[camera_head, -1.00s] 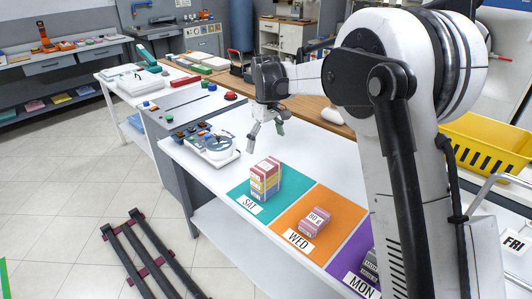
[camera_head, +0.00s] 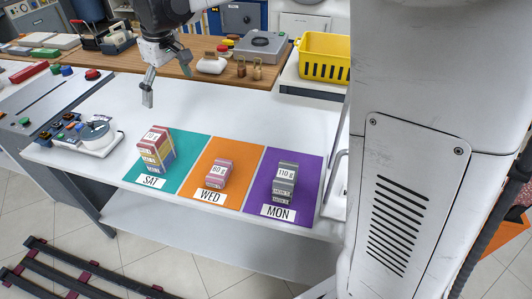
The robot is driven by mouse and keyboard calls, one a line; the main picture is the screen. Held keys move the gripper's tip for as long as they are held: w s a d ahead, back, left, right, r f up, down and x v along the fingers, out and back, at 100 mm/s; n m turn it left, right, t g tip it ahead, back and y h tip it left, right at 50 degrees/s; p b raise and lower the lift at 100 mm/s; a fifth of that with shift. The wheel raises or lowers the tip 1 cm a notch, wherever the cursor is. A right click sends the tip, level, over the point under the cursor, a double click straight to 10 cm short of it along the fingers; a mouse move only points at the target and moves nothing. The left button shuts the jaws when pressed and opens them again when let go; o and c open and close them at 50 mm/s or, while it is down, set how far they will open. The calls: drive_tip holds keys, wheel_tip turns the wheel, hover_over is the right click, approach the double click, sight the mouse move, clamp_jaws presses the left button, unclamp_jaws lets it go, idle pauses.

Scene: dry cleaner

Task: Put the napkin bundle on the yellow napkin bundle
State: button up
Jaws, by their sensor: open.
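My gripper (camera_head: 167,80) is open and empty, its fingers pointing down over the white table, above and behind the teal SAT mat (camera_head: 193,150). A stack of napkin bundles (camera_head: 155,150) stands upright on that mat, with a reddish bundle on top and yellow and purplish layers below. The yellow bundle (camera_head: 152,160) shows only as a band within this stack. A pink bundle marked 80 g (camera_head: 218,174) lies alone on the orange WED mat (camera_head: 238,158). A grey stack marked 110 g (camera_head: 285,184) stands on the purple MON mat (camera_head: 308,190). My gripper touches none of them.
A scale-like device (camera_head: 95,137) sits on the table left of the SAT mat. A yellow crate (camera_head: 325,58) and a wooden bench (camera_head: 215,73) with small items are behind. The white table (camera_head: 240,115) behind the mats is clear.

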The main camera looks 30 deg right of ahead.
drive_tip(key=s+d+r+m+t, duration=0.1)
drive_tip(key=s+d, duration=0.2)
drive_tip(key=s, duration=0.2)
drive_tip(key=s+d+r+m, duration=0.1)
drive_tip(key=s+d+r, duration=0.1)
drive_tip(key=s, duration=0.3)
drive_tip(key=s+d+f+m+t, duration=0.2)
drive_tip(key=s+d+f, duration=0.1)
drive_tip(key=s, duration=0.6)
drive_tip(key=s+d+f+m+t, duration=0.2)
drive_tip(key=s+d+f, duration=0.2)
drive_tip(key=s, duration=0.6)
drive_tip(key=shift+s+d+m, duration=0.25)
drive_tip(key=shift+d+m, duration=0.05)
drive_tip(key=shift+d, duration=0.2)
